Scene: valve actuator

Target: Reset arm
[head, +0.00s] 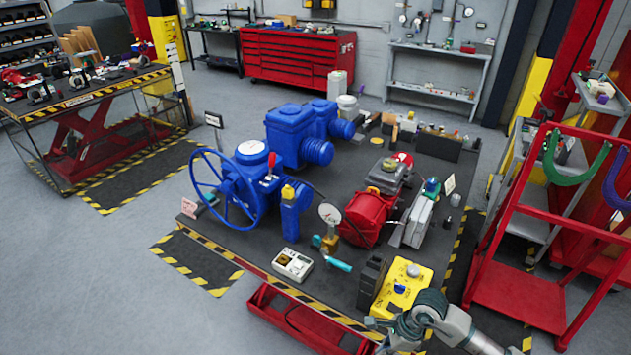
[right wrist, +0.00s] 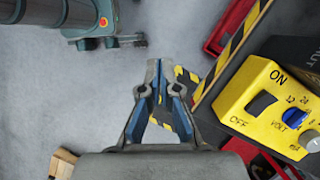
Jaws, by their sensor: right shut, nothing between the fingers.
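My right arm comes in at the bottom right of the head view, and its gripper (head: 378,325) is low beside the table's front corner, left of and below the yellow control box (head: 402,287). In the right wrist view the gripper (right wrist: 155,68) has its two fingers together with nothing between them, over the grey floor. The yellow box (right wrist: 265,105) is to its right there, apart from it, with a black ON/OFF switch (right wrist: 260,104) and a blue VOLT knob (right wrist: 295,118). My left gripper does not show in the head view.
The work table (head: 335,270) carries a blue valve actuator (head: 245,185) with a handwheel, a red motor (head: 368,215), a small meter (head: 292,264) and dark blocks (head: 370,280). A red cart frame (head: 530,260) stands at the right. Floor (head: 120,290) is clear at the left.

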